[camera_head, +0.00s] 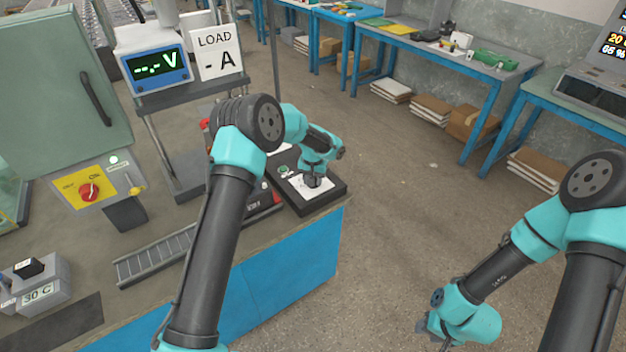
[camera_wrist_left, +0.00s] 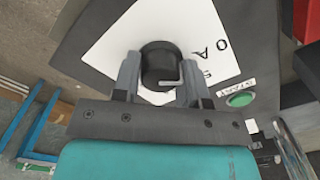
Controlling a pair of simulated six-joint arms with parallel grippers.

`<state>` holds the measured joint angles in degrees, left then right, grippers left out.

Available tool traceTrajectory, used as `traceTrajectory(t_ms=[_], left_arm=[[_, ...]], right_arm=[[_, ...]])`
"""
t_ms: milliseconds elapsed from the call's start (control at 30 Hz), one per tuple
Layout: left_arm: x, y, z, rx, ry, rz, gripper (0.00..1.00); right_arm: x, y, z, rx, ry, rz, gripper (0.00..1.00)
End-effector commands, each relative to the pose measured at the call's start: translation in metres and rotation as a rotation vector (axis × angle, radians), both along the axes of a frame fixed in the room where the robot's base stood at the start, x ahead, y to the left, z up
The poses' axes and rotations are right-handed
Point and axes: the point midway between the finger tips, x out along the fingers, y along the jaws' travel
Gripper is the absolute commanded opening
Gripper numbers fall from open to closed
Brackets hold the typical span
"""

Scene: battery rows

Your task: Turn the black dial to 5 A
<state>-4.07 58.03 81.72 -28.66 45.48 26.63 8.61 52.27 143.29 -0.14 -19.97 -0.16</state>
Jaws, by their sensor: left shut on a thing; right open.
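The black dial (camera_wrist_left: 160,66) sits on a white plate (camera_wrist_left: 110,45) in the left wrist view. Letters on the plate, including an A and an O, are partly readable; the rest is hidden. My left gripper (camera_wrist_left: 160,84) is shut on the dial, one finger on each side. In the head view, my left gripper (camera_head: 313,181) is above the white plate of the black box (camera_head: 322,201), and its fingers largely cover the dial. My right gripper (camera_head: 445,335) is open and empty at the bottom right, away from the bench.
A green START button (camera_wrist_left: 240,99) is beside the plate. A meter (camera_head: 157,68) reads "--.- V", and a sign (camera_head: 215,52) reads "LOAD - A". A cabinet with a red switch (camera_head: 89,191) stands left. Open floor lies right of the bench.

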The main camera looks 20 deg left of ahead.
Motion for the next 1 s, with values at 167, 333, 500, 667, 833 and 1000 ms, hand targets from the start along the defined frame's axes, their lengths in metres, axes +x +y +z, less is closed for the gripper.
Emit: traceTrajectory(t_ms=[167,333,500,667,833,1000], left_arm=[[0.0003,-0.0002,0.0004,0.000,-0.001,-0.151,0.16],[0.0003,-0.0003,0.0004,0.000,-0.001,-0.293,0.16],[0.0003,-0.0004,0.0005,0.000,-0.001,-0.408,0.16],[0.0003,-0.0004,0.0005,0.000,-0.001,-0.481,0.16],[0.0003,-0.0005,0.0005,0.000,-0.001,-0.516,0.16],[0.0003,-0.0005,0.0006,0.000,-0.001,-0.524,0.16]], right_arm=[[0.0000,0.0000,0.0000,0.000,0.000,0.000,0.43],[0.0000,0.0000,0.0000,0.000,0.000,0.000,0.43],[0.0000,0.0000,0.0000,0.000,0.000,0.000,0.43],[0.0000,0.0000,0.0000,0.000,0.000,0.000,0.43],[0.0000,0.0000,0.0000,0.000,0.000,0.000,0.43],[0.0000,0.0000,0.0000,0.000,0.000,0.000,0.43]])
